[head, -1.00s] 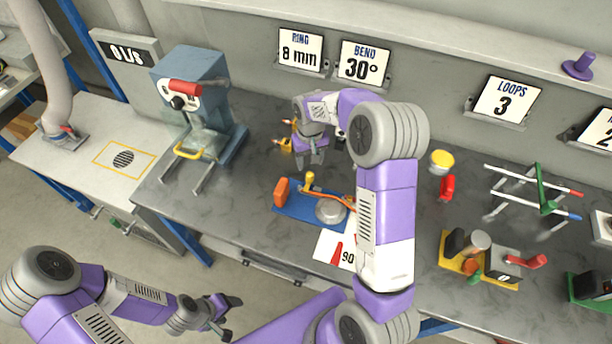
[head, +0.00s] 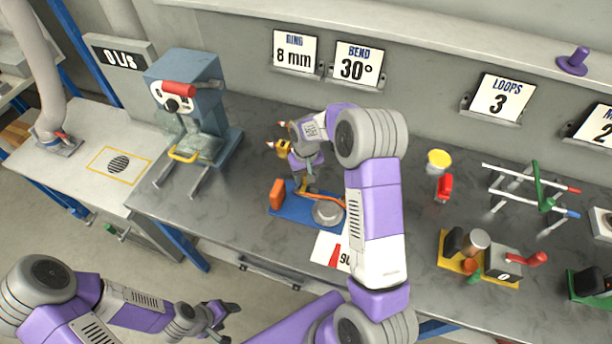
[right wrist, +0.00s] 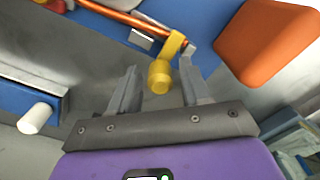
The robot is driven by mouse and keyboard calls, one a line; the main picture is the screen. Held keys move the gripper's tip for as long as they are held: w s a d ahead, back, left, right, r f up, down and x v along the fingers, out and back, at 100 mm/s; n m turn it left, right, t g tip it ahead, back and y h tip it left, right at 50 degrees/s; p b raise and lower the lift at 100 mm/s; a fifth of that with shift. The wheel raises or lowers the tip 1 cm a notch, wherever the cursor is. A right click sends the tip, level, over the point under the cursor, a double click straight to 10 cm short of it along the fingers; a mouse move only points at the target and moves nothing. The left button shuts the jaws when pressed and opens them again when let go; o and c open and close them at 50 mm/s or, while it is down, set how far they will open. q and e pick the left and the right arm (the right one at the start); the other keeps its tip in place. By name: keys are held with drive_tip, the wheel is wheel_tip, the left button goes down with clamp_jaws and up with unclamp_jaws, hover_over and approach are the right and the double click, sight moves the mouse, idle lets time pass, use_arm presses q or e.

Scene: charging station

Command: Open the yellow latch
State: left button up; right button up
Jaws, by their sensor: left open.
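The yellow latch (right wrist: 160,76) has a round knob on a short arm. It shows in the right wrist view between the two fingers of my right gripper (right wrist: 158,90), which are apart with gaps beside the knob. In the head view my right gripper (head: 304,177) is low over the blue plate (head: 287,216) and mostly hides the latch. An orange-copper rod (right wrist: 130,18) runs by the latch, and an orange block (right wrist: 268,42) stands on the plate. My left gripper (head: 220,318) is open and empty at the lower left, away from the bench.
A round grey disc (head: 328,213) is on the plate, beside my right forearm. A sign with a red mark (head: 329,250) lies in front. A blue-grey machine with a red handle (head: 180,90) stands left. Yellow-orange pieces with white tips (head: 283,147) are behind my right gripper.

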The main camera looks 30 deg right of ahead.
clamp_jaws()
drive_tip(key=shift+m, duration=0.3)
drive_tip(key=m, duration=0.3)
drive_tip(key=shift+m, duration=0.4)
drive_tip(key=m+p, duration=0.1)
drive_tip(key=m, duration=0.2)
drive_tip(key=shift+r+m, duration=0.1)
drive_tip(key=shift+m, duration=0.2)
drive_tip(key=m+p, duration=0.1)
drive_tip(key=m, duration=0.3)
drive_tip(key=shift+m, duration=0.3)
drive_tip(key=shift+m+p, duration=1.05)
drive_tip(key=shift+m, duration=0.95)
